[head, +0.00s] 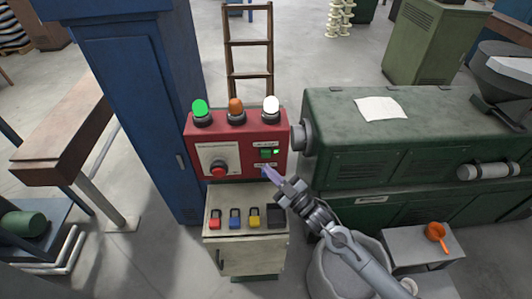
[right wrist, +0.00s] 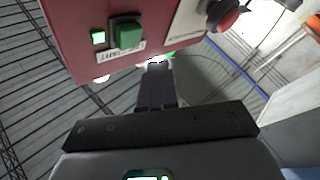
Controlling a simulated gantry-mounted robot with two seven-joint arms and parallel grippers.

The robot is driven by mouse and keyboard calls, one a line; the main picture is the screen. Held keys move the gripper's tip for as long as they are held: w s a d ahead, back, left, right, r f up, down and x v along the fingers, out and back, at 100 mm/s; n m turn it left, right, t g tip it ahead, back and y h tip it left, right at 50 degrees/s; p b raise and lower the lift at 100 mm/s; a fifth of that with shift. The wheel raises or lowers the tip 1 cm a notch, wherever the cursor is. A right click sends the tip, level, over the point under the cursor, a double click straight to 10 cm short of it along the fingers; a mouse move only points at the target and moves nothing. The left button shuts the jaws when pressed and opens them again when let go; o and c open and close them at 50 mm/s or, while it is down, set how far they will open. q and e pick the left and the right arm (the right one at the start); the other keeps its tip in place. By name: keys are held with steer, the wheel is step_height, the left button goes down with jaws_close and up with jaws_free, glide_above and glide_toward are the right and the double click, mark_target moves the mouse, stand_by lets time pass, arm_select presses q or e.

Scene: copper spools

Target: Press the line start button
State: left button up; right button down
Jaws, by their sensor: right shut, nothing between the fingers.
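The red control box (head: 236,140) stands on a pale cabinet and carries a green button (head: 265,153) at its right, with a small lit green light (head: 276,152) beside it. In the right wrist view the green button (right wrist: 127,34) and lit green light (right wrist: 98,38) show on the box face above a white label. A red knob (head: 219,168) sits on a grey plate at the box's left. My right gripper (head: 268,174) is shut and empty, close to the box's lower right, a little below the green button. I cannot tell whether it touches the box. My left gripper is out of view.
Green, orange and white lamps (head: 236,108) top the box, the green one lit. Several coloured padlocks (head: 235,217) stand on the cabinet (head: 245,252) below. A blue locker (head: 140,100) is at left, a green machine (head: 390,150) at right, and a grey bin (head: 345,270) in front.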

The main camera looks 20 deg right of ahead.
steer(key=shift+s+a+p, duration=0.2)
steer(key=shift+s+p, duration=0.05)
steer(key=shift+s, duration=0.4)
steer(key=shift+s+a+p, duration=0.15)
steer(key=shift+s+p, duration=0.1)
steer(key=shift+s, duration=0.35)
steer(key=shift+f, duration=0.1)
steer(key=s+a+f+m+g+h+p, duration=0.1)
steer(key=s+f+m+h, duration=0.2)
steer(key=s, duration=0.4)
steer(key=s+a+f+m+g+h+p, duration=0.1)
steer(key=s+f+m+g+p, duration=0.1)
steer(key=s+f+m, duration=0.3)
steer(key=s+d+g+h, duration=0.2)
steer(key=s+g, duration=0.4)
steer(key=s, duration=0.4)
steer(key=s+d+g+h, duration=0.3)
steer(key=s+g, duration=0.3)
steer(key=s, duration=0.4)
steer(key=shift+d+f+m+g+p, duration=0.2)
steer(key=shift+m+g+p, duration=0.1)
steer(key=shift+m+p, duration=0.1)
